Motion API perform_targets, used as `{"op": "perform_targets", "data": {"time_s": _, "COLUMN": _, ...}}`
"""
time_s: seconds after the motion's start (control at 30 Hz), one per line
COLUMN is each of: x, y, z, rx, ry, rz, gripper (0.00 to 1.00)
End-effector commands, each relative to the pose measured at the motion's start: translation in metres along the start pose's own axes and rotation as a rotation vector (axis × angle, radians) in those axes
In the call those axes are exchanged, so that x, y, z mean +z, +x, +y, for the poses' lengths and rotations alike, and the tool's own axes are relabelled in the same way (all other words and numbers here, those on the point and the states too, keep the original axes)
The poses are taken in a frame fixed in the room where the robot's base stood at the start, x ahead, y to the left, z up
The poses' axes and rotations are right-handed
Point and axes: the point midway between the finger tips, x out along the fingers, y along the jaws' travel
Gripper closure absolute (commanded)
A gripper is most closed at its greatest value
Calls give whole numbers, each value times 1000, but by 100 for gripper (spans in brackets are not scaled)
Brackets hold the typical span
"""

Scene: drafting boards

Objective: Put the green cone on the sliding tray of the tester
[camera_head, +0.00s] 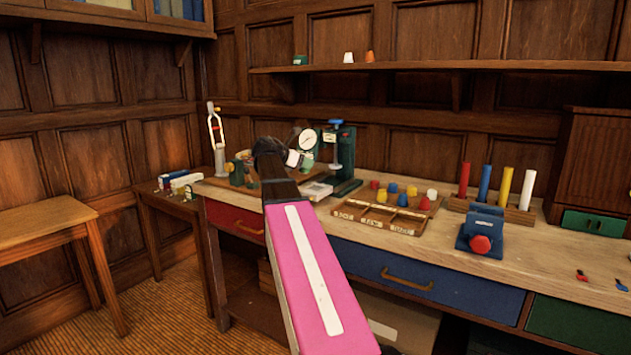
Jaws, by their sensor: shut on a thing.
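My gripper (299,158) is over the back left of the workbench, seen from behind along my arm. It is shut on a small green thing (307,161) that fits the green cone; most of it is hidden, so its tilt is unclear. The tester (345,158) is a dark green upright machine just right of my gripper, with a white dial (308,138) beside it. A pale flat plate (317,190) that looks like its sliding tray lies low in front of it. My gripper is above and left of this plate, apart from it.
A divided wooden box (385,219) with several coloured pieces stands right of the tester. A blue device with a red knob (481,236) and a rack of coloured cylinders (492,211) are farther right. A white-and-red stand (216,138) is at left.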

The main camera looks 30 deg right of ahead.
Motion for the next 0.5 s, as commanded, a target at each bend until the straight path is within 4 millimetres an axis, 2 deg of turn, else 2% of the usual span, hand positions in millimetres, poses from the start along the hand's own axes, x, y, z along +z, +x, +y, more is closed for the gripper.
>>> {"op": "perform_targets", "data": {"time_s": 0.03, "x": -3, "y": 12, "z": -6, "rx": -2, "ry": 0, "rz": 0, "gripper": 84}}
{"op": "perform_targets", "data": {"time_s": 0.2, "x": -7, "y": 38, "z": -15, "rx": -1, "ry": 0, "rz": 0, "gripper": 84}}
{"op": "perform_targets", "data": {"time_s": 0.5, "x": -18, "y": 50, "z": -18, "rx": 2, "ry": -1, "rz": 0, "gripper": 84}}
